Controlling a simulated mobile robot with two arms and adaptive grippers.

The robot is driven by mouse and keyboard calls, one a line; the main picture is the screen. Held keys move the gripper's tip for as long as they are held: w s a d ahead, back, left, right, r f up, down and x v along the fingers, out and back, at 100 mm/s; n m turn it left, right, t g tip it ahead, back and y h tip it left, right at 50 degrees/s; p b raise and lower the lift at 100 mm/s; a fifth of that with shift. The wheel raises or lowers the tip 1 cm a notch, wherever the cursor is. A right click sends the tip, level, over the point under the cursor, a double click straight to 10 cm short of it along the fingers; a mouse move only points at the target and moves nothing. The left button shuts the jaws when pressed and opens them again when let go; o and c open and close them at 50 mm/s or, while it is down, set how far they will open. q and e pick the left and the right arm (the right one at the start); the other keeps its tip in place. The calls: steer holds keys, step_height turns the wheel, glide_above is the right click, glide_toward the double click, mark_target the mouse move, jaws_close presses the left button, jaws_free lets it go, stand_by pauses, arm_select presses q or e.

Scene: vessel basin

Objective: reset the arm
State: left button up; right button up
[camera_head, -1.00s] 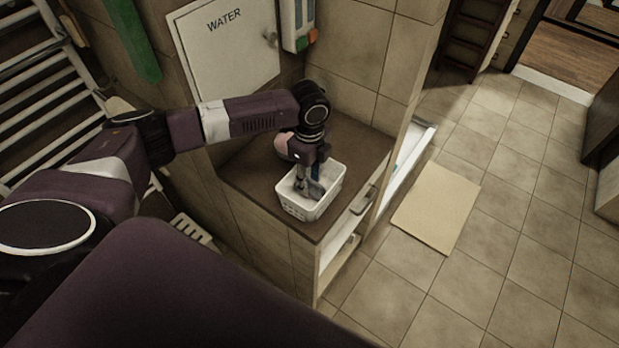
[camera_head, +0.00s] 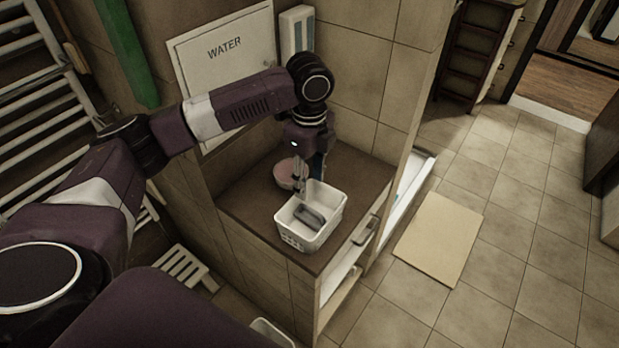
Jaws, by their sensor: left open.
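My left arm comes in from the left and reaches over the brown counter (camera_head: 249,207). My left gripper (camera_head: 301,188) points down above the back left part of a white basket (camera_head: 297,239). It is open, and nothing shows between its fingers. A grey object (camera_head: 311,215) lies inside the basket, apart from the gripper. A pink round item (camera_head: 287,172) stands on the counter behind the basket, partly hidden by the gripper. My right gripper is out of view.
A white cabinet door marked WATER (camera_head: 226,62) is on the wall behind my arm. A towel rack (camera_head: 40,85) is at the left. A beige mat (camera_head: 440,238) lies on the tiled floor at the right, where there is free room.

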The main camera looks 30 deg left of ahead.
arm_select(q)
step_height(320, 180, up, 2)
steer(key=shift+r, duration=0.1)
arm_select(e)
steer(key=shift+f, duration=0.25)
